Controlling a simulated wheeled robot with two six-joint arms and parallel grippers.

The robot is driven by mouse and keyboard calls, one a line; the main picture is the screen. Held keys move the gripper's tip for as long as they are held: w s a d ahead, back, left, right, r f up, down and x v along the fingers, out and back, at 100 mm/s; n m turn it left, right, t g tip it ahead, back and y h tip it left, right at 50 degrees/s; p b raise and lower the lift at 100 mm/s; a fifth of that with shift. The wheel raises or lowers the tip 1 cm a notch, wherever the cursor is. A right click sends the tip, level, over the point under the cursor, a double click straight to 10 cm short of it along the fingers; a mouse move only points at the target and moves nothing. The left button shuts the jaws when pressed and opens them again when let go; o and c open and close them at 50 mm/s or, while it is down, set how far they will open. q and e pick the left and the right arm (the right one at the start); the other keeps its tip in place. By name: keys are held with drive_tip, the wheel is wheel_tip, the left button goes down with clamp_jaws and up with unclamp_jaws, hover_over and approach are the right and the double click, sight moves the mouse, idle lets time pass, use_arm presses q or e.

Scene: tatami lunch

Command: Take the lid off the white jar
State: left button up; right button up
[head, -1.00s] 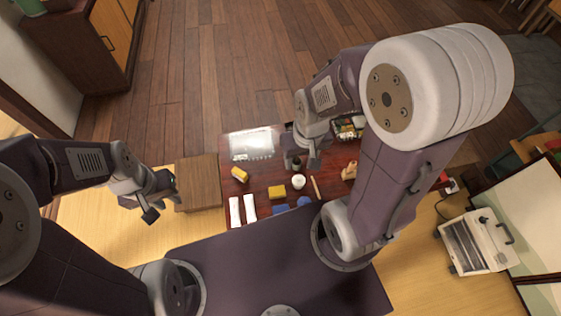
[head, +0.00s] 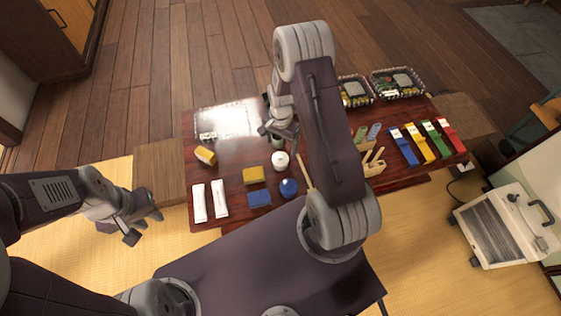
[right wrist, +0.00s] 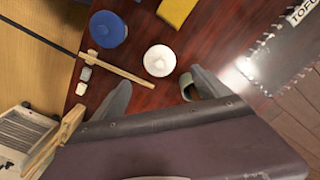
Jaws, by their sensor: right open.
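The white jar (head: 280,160) stands on the dark red table. In the right wrist view the white jar (right wrist: 160,60) shows from above as a round white top with a small knob, so its lid is on. My right gripper (head: 280,131) is open and empty, above the table just behind the jar in the head view. In the right wrist view the open fingers of my right gripper (right wrist: 155,95) sit below the jar in the picture, apart from it. My left gripper (head: 142,225) is open and empty, off the table's left side.
A blue round pot (head: 288,187), a yellow block (head: 254,175) and a wooden stick (right wrist: 123,68) lie close around. A clear tray (head: 228,121) is at the back left.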

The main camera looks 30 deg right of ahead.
sight(280, 156)
wheel_tip(280, 156, down, 3)
drive_tip(key=shift+f+b, duration=0.1)
drive_tip(key=shift+b, duration=0.4)
wheel_tip(280, 156, down, 5)
drive_tip(key=b, duration=0.3)
drive_tip(key=shift+a, duration=0.15)
drive_tip(key=shift+c, duration=1)
drive_tip(key=c, duration=1.2)
